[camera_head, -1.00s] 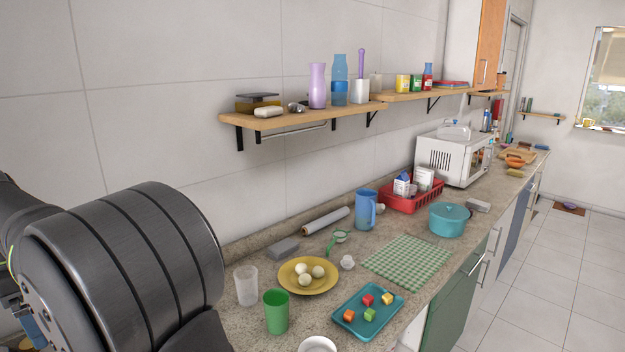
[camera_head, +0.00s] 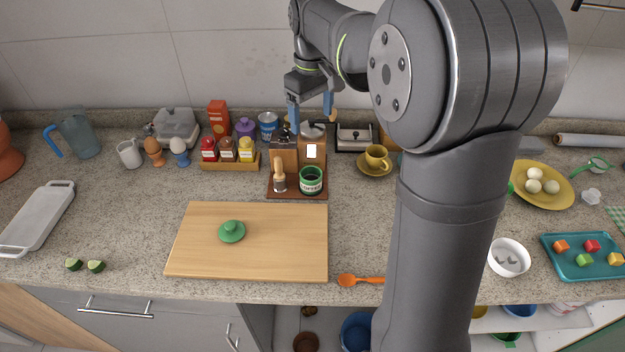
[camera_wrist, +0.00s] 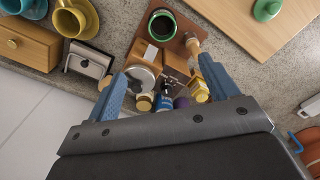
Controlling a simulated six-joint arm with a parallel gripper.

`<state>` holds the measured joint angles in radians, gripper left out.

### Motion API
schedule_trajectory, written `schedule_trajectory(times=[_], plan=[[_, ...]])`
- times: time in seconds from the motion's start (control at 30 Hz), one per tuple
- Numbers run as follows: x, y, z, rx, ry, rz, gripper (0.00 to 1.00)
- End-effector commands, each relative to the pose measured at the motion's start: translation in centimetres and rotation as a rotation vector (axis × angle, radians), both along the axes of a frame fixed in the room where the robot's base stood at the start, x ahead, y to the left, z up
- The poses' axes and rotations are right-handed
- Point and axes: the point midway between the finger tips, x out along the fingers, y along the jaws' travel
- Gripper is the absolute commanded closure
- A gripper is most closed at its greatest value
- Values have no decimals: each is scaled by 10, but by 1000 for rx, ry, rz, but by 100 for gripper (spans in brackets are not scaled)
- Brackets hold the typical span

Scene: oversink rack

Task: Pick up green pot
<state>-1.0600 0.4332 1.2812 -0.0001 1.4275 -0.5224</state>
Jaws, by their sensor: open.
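The green pot (camera_head: 311,181) is a small, open, round jar with a white label and dark contents. It stands upright on a brown wooden stand, and it also shows in the wrist view (camera_wrist: 162,26). A green lid (camera_head: 231,232) lies apart from it on the cutting board; its edge shows in the wrist view (camera_wrist: 267,9). My gripper (camera_head: 311,108) is open, its blue fingers above and behind the pot, near the back of the counter. In the wrist view my gripper (camera_wrist: 160,78) has the pot beyond its fingertips, not between them.
The stand (camera_head: 285,191) also bears a brush (camera_head: 279,178) and tall wooden containers behind the pot. A spice rack (camera_head: 230,162) is to the left, a yellow cup (camera_head: 377,157) to the right. The cutting board (camera_head: 285,250) is in front.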

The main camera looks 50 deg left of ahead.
Motion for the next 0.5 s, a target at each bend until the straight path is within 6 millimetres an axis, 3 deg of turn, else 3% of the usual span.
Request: schedule_trajectory(times=[0.2,0.37,0.5], plan=[[1,-1,-20,-1,0,-314,21],[1,-2,-28,-1,0,-399,21],[1,-2,-47,-3,1,-408,21]])
